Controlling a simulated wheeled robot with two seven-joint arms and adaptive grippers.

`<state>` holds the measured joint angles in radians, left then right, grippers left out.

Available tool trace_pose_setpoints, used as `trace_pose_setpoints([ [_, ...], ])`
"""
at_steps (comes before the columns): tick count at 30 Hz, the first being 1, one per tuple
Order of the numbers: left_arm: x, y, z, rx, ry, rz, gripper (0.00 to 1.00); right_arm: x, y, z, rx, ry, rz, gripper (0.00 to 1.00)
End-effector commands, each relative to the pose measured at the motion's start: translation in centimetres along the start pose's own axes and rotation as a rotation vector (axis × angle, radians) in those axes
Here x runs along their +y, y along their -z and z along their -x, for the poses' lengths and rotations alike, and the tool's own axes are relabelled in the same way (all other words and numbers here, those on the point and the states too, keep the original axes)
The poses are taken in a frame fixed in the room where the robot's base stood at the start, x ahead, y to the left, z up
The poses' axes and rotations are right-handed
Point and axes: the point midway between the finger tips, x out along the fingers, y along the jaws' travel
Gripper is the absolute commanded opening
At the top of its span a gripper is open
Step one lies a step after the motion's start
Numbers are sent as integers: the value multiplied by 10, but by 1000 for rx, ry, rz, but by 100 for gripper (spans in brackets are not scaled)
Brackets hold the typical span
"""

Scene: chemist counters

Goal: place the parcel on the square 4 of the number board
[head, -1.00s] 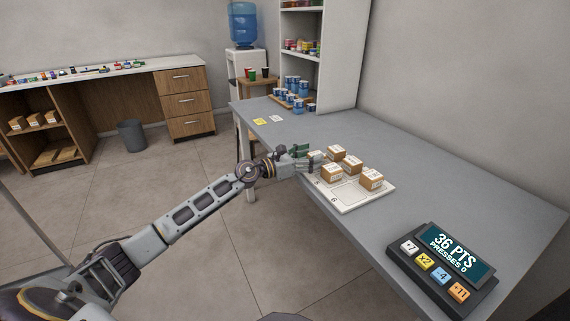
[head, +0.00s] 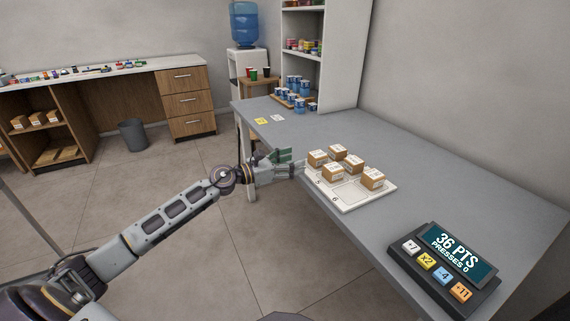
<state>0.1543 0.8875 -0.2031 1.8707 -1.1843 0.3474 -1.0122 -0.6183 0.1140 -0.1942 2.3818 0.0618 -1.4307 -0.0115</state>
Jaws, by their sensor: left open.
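The white number board (head: 348,206) lies on the grey counter with several small brown parcels on it. One parcel (head: 317,159) sits upright on the board's far-left part, closest to my left gripper. The others are a back parcel (head: 337,153), a middle parcel (head: 353,165), a front-left parcel (head: 333,175) and a right parcel (head: 373,180). Parcels cover much of the board, and I cannot read which number lies under each. My left gripper (head: 298,164) is open and empty, just left of the nearest parcel, apart from it. My right gripper is out of view.
A keypad with a display reading 36 PTS (head: 447,262) stands at the counter's near right. Blue-labelled cans (head: 297,92) stand at the far end, near a yellow card (head: 261,121) and a white card. The counter (head: 425,180) right of the board is clear.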

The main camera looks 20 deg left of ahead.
Motion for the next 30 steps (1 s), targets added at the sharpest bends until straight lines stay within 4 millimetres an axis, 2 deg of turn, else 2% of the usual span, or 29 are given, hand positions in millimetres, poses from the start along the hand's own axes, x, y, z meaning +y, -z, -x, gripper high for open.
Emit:
trace_pose_setpoints([
  [12,0,0,21,0,1,0,65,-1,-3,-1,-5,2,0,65],
  [30,0,0,24,0,1,0,65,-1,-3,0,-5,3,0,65],
])
